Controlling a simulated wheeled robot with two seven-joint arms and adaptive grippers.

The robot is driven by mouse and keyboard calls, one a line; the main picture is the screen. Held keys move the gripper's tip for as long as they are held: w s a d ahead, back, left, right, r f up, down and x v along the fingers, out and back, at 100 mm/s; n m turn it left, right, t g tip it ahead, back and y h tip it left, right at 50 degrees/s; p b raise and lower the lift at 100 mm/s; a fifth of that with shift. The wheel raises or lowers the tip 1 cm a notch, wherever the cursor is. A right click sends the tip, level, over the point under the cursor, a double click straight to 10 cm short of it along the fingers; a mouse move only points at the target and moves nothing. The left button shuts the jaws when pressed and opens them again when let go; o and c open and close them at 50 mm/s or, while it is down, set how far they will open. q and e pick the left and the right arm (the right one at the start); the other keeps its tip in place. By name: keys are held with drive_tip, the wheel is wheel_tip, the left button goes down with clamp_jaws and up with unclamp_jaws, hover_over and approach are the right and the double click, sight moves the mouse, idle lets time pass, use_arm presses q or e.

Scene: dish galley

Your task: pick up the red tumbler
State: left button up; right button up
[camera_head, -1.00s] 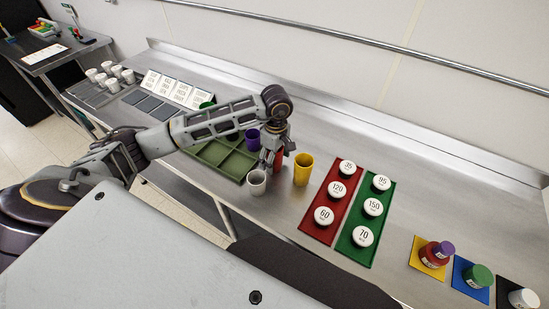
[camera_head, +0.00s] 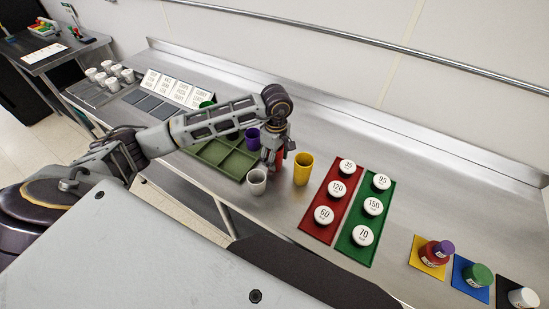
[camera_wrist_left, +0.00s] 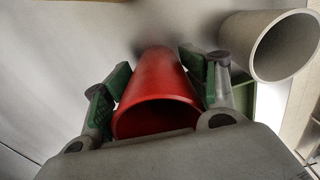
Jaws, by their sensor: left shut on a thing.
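The red tumbler (camera_wrist_left: 158,88) stands between the two fingers of my left gripper (camera_wrist_left: 157,88) in the left wrist view, its open rim towards the camera. The green finger pads press on its sides, so the gripper is shut on it. In the head view my left gripper (camera_head: 274,160) points down at the counter between the white cup and the yellow tumbler. Only a strip of the red tumbler (camera_head: 279,160) shows there behind the fingers. I cannot tell whether its base touches the counter. My right gripper is in neither view.
A white cup (camera_head: 256,182) stands close to the left gripper, and a yellow tumbler (camera_head: 303,169) to its right. A purple tumbler (camera_head: 252,138) is by the green divided tray (camera_head: 233,165). Red (camera_head: 312,222) and green (camera_head: 355,247) trays hold round white-topped pieces.

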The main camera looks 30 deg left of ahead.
use_arm(q)
drive_tip(key=shift+r, duration=0.1)
drive_tip(key=shift+r, duration=0.4)
drive_tip(key=shift+r+b, duration=0.8)
drive_tip(key=shift+r, duration=3.7)
